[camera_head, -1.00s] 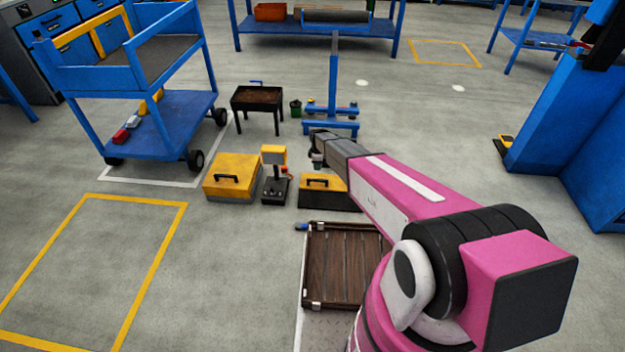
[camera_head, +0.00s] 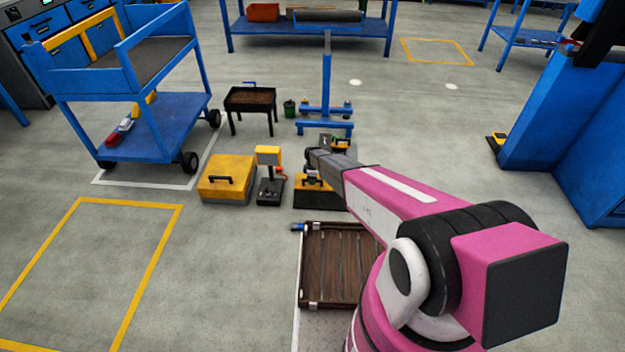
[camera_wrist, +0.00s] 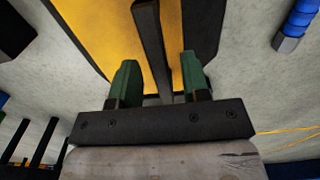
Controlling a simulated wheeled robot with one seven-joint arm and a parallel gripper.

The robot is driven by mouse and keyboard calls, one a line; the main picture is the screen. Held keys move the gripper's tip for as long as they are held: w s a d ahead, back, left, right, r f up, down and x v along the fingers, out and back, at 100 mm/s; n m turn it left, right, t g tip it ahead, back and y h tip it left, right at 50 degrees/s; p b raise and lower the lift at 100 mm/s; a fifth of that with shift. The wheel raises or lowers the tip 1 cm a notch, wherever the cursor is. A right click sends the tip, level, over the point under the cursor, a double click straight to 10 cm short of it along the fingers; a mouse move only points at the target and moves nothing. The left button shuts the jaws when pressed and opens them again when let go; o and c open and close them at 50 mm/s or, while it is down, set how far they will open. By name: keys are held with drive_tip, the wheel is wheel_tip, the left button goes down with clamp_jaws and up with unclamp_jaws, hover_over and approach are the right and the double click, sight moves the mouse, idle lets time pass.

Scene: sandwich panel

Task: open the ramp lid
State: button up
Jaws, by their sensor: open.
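A yellow box with a dark lower part (camera_head: 304,197) stands on the floor in the middle of the head view, with a black handle on its yellow top. My arm covers part of it. My gripper (camera_wrist: 160,75) is open at the box. In the wrist view its two green fingers stand on either side of a black bar (camera_wrist: 152,35), which looks like the handle, over the yellow surface (camera_wrist: 100,35). I see a gap between the bar and each finger. The top looks shut, as far as it shows. In the head view the fingers are too small to make out.
Left of it stand a black post with a yellow head (camera_head: 268,156) and another yellow box (camera_head: 226,180). A brown slatted crate (camera_head: 335,270) lies in front. A blue stand (camera_head: 326,90) and a black brazier-like tray (camera_head: 250,99) are behind.

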clamp_jaws()
drive_tip(key=shift+w+r, duration=0.1)
